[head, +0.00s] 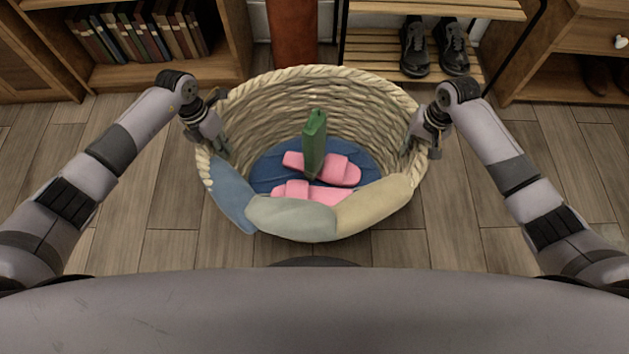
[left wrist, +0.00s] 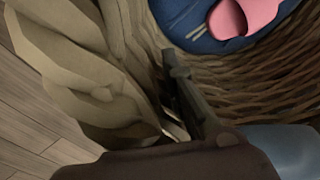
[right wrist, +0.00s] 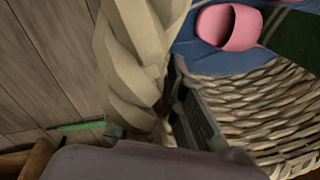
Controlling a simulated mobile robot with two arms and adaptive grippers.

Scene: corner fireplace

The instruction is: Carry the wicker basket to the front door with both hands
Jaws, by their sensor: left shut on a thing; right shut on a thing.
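The wicker basket (head: 318,90) is round, pale and woven, in front of me in the head view. Inside lie a dark blue cushion (head: 262,176), pink slippers (head: 340,170) and an upright green object (head: 314,140). My left gripper (head: 216,142) is shut on the left side of the basket's rim, which shows as a thick braid in the left wrist view (left wrist: 110,70). My right gripper (head: 420,146) is shut on the right side of the rim, also seen in the right wrist view (right wrist: 140,60). Both grippers partly hide the rim they hold.
Blue, grey-green and beige padded pieces (head: 292,218) hang over the basket's near rim. A bookshelf (head: 160,70) stands behind left, a shoe rack (head: 390,58) with black shoes behind it, and a wooden cabinet (head: 555,50) at right.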

